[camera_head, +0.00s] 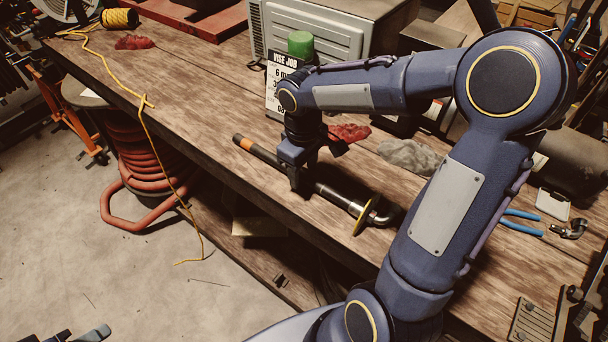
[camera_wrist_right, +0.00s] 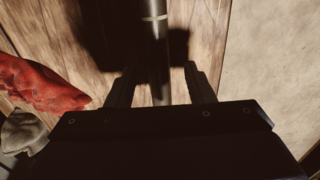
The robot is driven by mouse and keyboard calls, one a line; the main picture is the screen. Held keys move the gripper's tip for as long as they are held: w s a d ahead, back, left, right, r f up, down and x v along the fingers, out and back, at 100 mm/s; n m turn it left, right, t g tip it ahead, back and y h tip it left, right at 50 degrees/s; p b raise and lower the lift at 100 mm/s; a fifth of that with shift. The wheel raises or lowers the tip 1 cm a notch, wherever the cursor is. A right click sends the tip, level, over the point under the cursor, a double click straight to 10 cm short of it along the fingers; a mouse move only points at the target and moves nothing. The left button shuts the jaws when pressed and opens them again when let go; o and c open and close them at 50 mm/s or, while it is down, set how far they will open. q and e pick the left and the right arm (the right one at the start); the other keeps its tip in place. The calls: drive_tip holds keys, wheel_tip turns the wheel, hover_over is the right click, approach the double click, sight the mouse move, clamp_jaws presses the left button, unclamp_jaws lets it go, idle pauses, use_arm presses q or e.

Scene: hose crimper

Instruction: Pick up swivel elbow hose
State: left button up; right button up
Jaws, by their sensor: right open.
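The swivel elbow hose is a dark hose (camera_head: 327,191) with an orange band near its far left end. A yellow disc and a metal elbow are at its right end. It lies along the front edge of the wooden workbench (camera_head: 190,75). My right gripper (camera_head: 300,184) is over the hose's middle, pointing down, open. In the right wrist view the hose (camera_wrist_right: 156,45) runs between the two spread fingers of the right gripper (camera_wrist_right: 160,86), with gaps on both sides. My left gripper is not clearly in view.
Red rags (camera_head: 348,132) and a grey rag (camera_head: 409,155) lie behind the hose. A white sign (camera_head: 282,85) and a green-topped object (camera_head: 300,43) stand farther back. Blue-handled pliers (camera_head: 522,222) lie right. Yellow cord (camera_head: 143,104) hangs over the bench edge at left.

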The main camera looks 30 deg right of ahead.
drive_tip(key=shift+d+f, duration=0.1)
drive_tip(key=shift+f, duration=0.6)
clamp_jaws()
drive_tip(key=shift+r, duration=0.1)
drive_tip(key=shift+r, duration=0.1)
